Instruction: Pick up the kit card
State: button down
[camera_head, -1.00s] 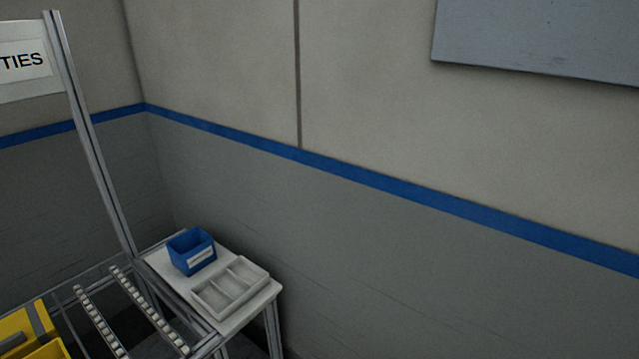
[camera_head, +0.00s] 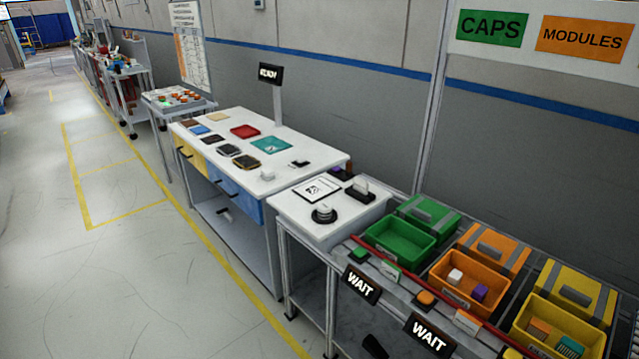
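A white card with a black printed mark (camera_head: 318,188) lies flat on the small white table in the middle right; it may be the kit card, but its print is too small to read. A round dark base with a white top (camera_head: 324,212) stands in front of it. A dark holder with a white block (camera_head: 359,190) stands to its right. My gripper is not in view, and nothing is seen touching the card.
A long white workbench (camera_head: 310,160) with coloured trays and small parts stands left of the small table. Green (camera_head: 399,240), orange (camera_head: 470,281) and yellow (camera_head: 556,325) bins sit on a rack at right, with WAIT signs in front. The floor at left is open.

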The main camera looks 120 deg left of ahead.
aim_at(361, 186)
jog(key=u, duration=3.65)
jog(key=i+j, duration=0.2)
jog(key=i, duration=0.3)
jog(key=i+j, duration=0.2)
jog(key=i, duration=0.35)
jog(key=i+j, duration=0.2)
jog(key=i, duration=0.3)
jog(key=i+j+z, duration=0.1)
jog(key=i, duration=0.45)
jog(key=i+j, duration=0.35)
jog(key=i, duration=0.15)
